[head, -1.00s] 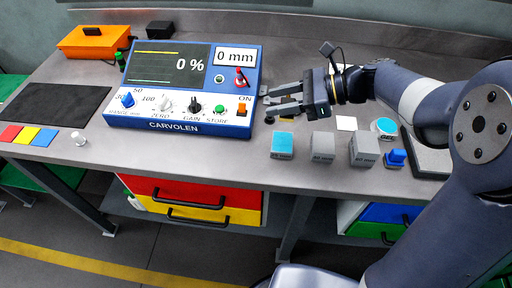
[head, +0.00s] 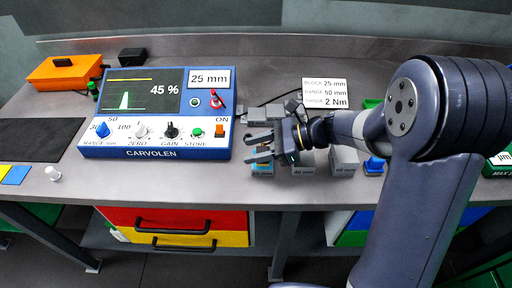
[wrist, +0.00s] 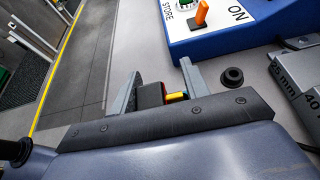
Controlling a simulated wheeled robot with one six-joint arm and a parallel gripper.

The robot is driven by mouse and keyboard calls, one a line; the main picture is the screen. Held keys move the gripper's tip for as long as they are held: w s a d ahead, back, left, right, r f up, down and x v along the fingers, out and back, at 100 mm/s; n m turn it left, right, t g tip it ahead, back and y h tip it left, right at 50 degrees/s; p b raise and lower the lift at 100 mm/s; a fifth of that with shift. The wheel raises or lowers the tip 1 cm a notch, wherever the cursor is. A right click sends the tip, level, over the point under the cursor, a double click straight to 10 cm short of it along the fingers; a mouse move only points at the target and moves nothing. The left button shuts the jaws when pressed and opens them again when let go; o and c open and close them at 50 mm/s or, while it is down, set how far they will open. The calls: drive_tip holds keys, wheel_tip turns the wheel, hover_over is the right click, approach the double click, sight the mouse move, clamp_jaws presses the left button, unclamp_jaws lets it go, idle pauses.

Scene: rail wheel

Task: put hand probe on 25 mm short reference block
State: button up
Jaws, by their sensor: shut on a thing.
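In the wrist view my gripper (wrist: 160,90) is closed on the dark hand probe (wrist: 150,95), which shows between the fingers.
The blue console (head: 155,152) stands just left of my gripper. A white card (head: 324,92) stands behind. An orange case (head: 65,72) is at the back left.

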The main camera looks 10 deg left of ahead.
drive_tip(key=shift+f, duration=0.15)
drive_tip(key=o, duration=1)
drive_tip(key=shift+w+d+r, duration=0.1)
drive_tip(key=shift+d+r, duration=0.15)
drive_tip(key=shift+r, duration=0.05)
drive_tip(key=v, duration=1.1)
drive_tip(key=shift+d, duration=0.25)
